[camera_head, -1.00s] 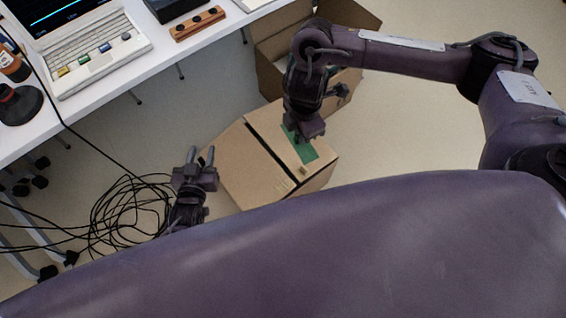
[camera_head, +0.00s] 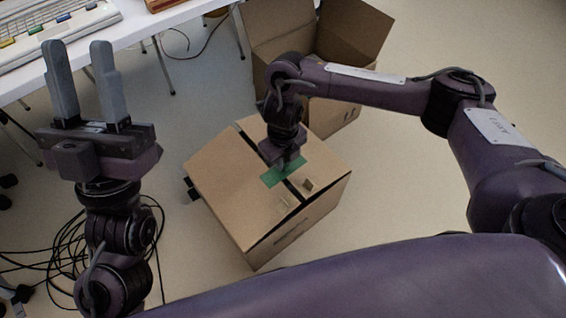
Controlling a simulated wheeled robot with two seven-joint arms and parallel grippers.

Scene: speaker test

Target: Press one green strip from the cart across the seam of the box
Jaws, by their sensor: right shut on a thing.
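The brown cardboard box (camera_head: 222,180) stands on the floor with its top flaps folded shut. A dark seam (camera_head: 293,191) runs across its top. My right gripper (camera_head: 284,165) points down at the box top and is shut on a green strip (camera_head: 272,178). The strip lies at the seam and appears to cross it; the gripper hides part of it, so I cannot tell whether it lies flat. My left gripper (camera_head: 79,48) is open and empty, raised with its fingers pointing up, left of the box. I cannot make out the cart.
An open cardboard box (camera_head: 362,38) stands just behind the closed one. A white table (camera_head: 135,25) with a keyboard device (camera_head: 58,40) is at the upper left. Black cables (camera_head: 62,245) lie on the floor at the lower left. The floor to the right is clear.

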